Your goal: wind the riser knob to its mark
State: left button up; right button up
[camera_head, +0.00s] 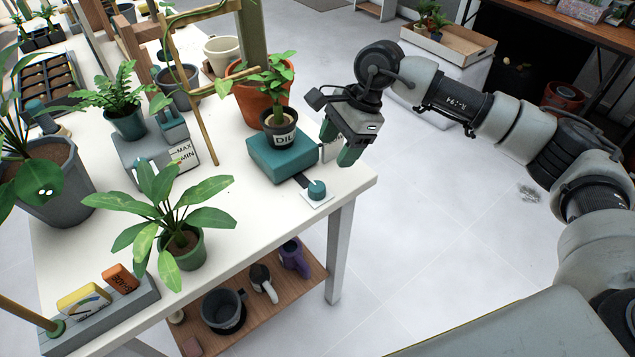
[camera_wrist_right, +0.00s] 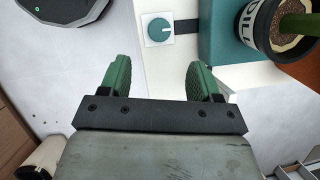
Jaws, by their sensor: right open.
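The riser knob (camera_head: 317,190) is a small teal dial on a white plate at the table's right front corner. It also shows in the right wrist view (camera_wrist_right: 160,29), ahead of my fingers; a pale line on it is too small to read well. A dark strip joins its plate to the teal riser block (camera_head: 268,158), which carries a dark pot (camera_head: 281,134) labelled DILL. My right gripper (camera_head: 340,144) is open and empty, above and behind the knob, apart from it. Its green fingers (camera_wrist_right: 160,70) show spread in the wrist view. My left gripper is not in view.
A terracotta pot (camera_head: 262,104) stands behind the riser. A leafy plant in a green pot (camera_head: 184,250) and a MAX/MIN card (camera_head: 183,157) are to the left. The white table (camera_head: 245,215) is bare left of the knob. A lower shelf (camera_head: 255,318) holds pots.

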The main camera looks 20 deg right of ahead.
aim_at(317, 186)
jog(key=x, duration=1)
jog(key=shift+s+a+f+p, duration=0.1)
jog(key=shift+f+p, duration=0.2)
jog(key=shift+p, duration=0.05)
jog(key=c, duration=0.9)
